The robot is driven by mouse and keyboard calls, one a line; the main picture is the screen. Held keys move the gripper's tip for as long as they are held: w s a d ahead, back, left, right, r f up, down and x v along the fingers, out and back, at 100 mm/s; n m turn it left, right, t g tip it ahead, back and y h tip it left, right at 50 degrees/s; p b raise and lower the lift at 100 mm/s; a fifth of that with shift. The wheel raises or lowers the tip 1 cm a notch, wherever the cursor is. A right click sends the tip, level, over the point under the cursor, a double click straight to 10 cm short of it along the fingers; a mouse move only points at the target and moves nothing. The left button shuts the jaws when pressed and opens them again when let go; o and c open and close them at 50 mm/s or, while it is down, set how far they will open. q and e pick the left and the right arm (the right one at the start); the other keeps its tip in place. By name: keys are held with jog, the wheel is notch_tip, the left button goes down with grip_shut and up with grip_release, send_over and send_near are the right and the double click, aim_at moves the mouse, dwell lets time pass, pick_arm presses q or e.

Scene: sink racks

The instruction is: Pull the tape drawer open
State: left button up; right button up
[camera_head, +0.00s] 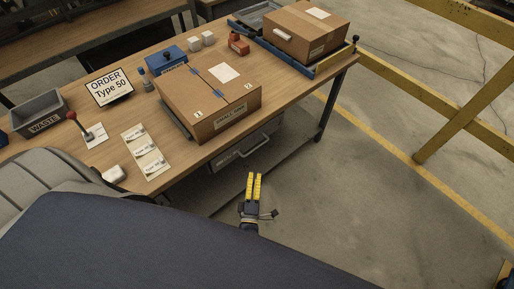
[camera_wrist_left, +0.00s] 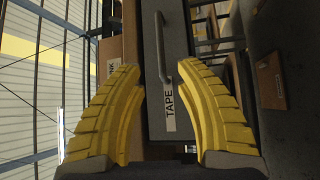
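The tape drawer (camera_head: 228,158) is a grey box front under the table's front edge, with a pale bar handle (camera_head: 258,146). In the left wrist view its dark grey front (camera_wrist_left: 182,112) fills the middle, with a white TAPE label (camera_wrist_left: 169,107) and the bar handle (camera_wrist_left: 160,45). My left gripper (camera_head: 254,176) has yellow ribbed fingers and is in front of and below the drawer. In the wrist view the left gripper (camera_wrist_left: 168,85) is open and empty, with the handle ahead between its fingers, apparently not touched. My right gripper does not show.
A large carton (camera_head: 215,95) sits on the wooden table above the drawer. A second carton (camera_head: 305,32) rests at the table's far right end. A table leg (camera_head: 326,105) stands right of the drawer. The floor (camera_head: 330,200) before it is clear up to a yellow railing (camera_head: 440,135).

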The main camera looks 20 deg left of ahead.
aim_at(257, 147)
pick_arm(q)
jog(key=x, duration=1.3)
jog(key=shift+w+a+f, duration=0.1)
jog(key=shift+w+a, duration=0.05)
jog(key=shift+w, duration=0.15)
grip_shut()
